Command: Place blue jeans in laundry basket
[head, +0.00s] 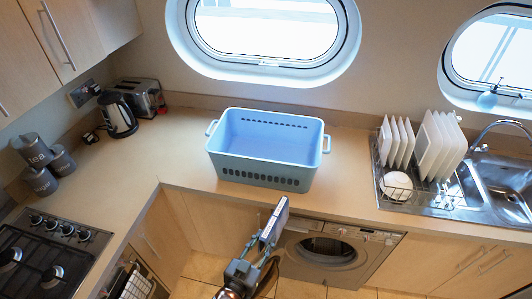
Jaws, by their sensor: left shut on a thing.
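The light blue laundry basket (266,167) stands upright on the counter in the head view, with a handle at each end. Its visible inside looks empty. My left gripper (262,243) reaches up from the bottom, in front of the counter edge and below the basket in the picture. It is shut on a flat, folded grey-blue piece, which I take to be the blue jeans (273,218). The piece is tilted, seen nearly edge-on, and apart from the basket. My right gripper is out of view.
A dish rack (425,192) with white plates stands right of the basket, beside the sink (500,180). A kettle (118,114), a toaster (141,97) and grey canisters (42,160) are at the left, above a hob (47,250). A washing machine (335,255) sits below the counter.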

